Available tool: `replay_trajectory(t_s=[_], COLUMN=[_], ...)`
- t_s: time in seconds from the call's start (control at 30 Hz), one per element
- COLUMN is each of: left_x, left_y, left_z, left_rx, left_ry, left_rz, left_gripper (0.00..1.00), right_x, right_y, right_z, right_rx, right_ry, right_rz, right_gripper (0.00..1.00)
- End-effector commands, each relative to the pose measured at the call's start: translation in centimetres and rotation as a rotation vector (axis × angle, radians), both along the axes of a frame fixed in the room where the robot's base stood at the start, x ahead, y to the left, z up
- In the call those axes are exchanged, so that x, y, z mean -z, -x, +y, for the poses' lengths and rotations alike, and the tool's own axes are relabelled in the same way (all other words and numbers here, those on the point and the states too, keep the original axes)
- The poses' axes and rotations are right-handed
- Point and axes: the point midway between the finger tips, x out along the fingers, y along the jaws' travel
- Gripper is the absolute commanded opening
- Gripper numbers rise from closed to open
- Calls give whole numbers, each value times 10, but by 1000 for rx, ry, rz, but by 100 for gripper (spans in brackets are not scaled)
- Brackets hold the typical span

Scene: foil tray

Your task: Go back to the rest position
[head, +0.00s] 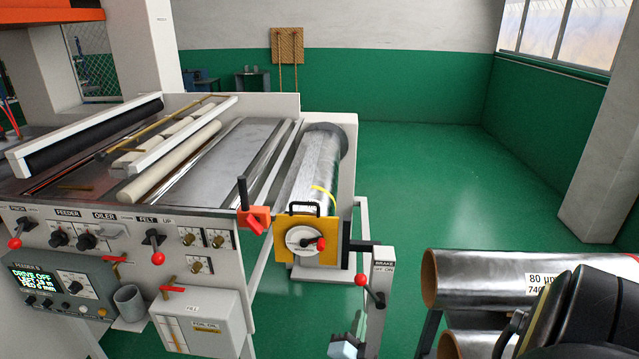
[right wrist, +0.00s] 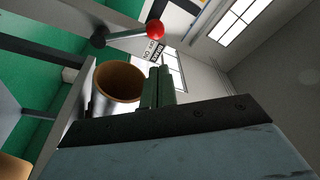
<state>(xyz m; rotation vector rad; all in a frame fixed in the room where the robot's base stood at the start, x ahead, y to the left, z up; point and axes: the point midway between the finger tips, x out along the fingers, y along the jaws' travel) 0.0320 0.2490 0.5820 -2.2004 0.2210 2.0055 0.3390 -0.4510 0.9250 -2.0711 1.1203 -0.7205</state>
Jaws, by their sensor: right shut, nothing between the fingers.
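My right gripper (right wrist: 158,88) shows in the right wrist view as two dark green fingers, shut together with nothing between them. In that view a roll end with a brown core (right wrist: 120,82) lies just left of the fingers, and the brake lever's red knob (right wrist: 155,29) is above them. I cannot tell if the fingers touch the roll. In the head view, a dark part of my right arm fills the lower right corner and hides part of the foil rolls; the fingers are not clear there. My left gripper is not in view.
The machine (head: 205,230) with its rollers, levers and control panel fills the left. A foil roll (head: 475,278) lies at the lower right above another. The brake post (head: 376,305) with a red-knobbed lever stands between. Green floor (head: 430,185) is clear behind.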

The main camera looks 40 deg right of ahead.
Motion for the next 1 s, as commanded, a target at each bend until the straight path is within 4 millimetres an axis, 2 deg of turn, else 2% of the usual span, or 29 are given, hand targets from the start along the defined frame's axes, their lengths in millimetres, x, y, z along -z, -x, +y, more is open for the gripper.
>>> replay_trajectory(t_s=[0.2,0.3,0.37,0.47,0.5,0.57,0.6,0.67,0.7,0.77,0.8,0.87,0.9,0.97,1.0], left_x=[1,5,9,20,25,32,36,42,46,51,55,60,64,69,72], left_y=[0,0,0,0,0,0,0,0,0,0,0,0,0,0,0], left_z=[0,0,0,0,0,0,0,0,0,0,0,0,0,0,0], left_rx=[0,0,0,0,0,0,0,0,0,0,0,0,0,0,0], left_ry=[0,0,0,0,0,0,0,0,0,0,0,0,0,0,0], left_rz=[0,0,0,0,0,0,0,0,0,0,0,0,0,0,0], left_gripper=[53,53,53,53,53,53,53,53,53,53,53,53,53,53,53], right_x=[2,17,37,89,114,153,178,215,238,273,294,324,343,368,382], right_y=[-1,-8,-17,-29,-31,-27,-20,-5,8,33,53,85,109,146,171], right_z=[2,11,24,60,77,104,121,145,159,178,189,202,209,214,217], right_rx=[-5,-64,-141,-327,-414,-541,-621,-736,-809,-913,-980,-1074,-1135,-1218,-1268], right_ry=[0,-5,-9,-18,-19,-20,-19,-15,-11,-3,1,11,19,31,40], right_rz=[4,54,121,295,378,512,599,729,817,950,1038,1173,1262,1395,1480], right_gripper=[0,0,0,0,0,0,0,0,0,0,0,0,0,0,0])
